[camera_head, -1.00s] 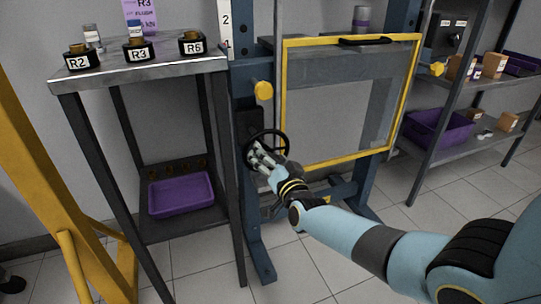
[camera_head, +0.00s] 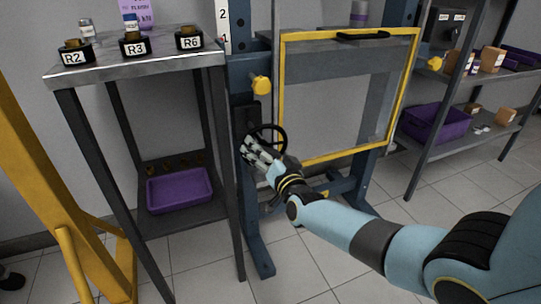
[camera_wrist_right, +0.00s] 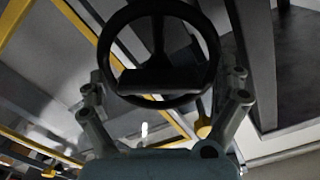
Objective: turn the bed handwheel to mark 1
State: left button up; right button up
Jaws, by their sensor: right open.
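The black bed handwheel (camera_head: 285,141) is on the left upright of the blue press frame (camera_head: 250,220). It also shows in the right wrist view (camera_wrist_right: 158,101) as a dark ring with a hub and spokes. My right gripper (camera_head: 251,148) is at the wheel, covering its lower left part in the head view. In the right wrist view the right gripper (camera_wrist_right: 165,92) is open, one finger on each side of the ring. I cannot tell whether the fingers touch the rim. A white scale (camera_head: 224,28) shows marks 2 and 1 above. My left gripper is not in view.
A yellow-framed clear guard (camera_head: 283,100) stands right of the wheel, with a yellow knob (camera_head: 261,85) above it. A metal table (camera_head: 150,62) with labelled pots and a purple tray (camera_head: 180,190) below is close on the left. Shelves (camera_head: 470,140) stand at right.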

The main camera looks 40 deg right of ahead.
jog(key=v, duration=1.1)
jog(key=shift+s+a, duration=0.2)
jog(key=shift+s, duration=0.2)
jog(key=s+a+f+n+g+y+p, duration=0.25)
jog(key=s+f+n+g, duration=0.45)
jog(key=s+f, duration=1.7)
jog(key=s+f+n+g, duration=0.1)
jog(key=s+f+g, duration=0.3)
jog(key=s, duration=0.8)
jog(key=s+f+n+g, duration=0.1)
jog(key=s+f+g, duration=0.4)
jog(key=s, duration=0.7)
jog(key=shift+g, duration=0.6)
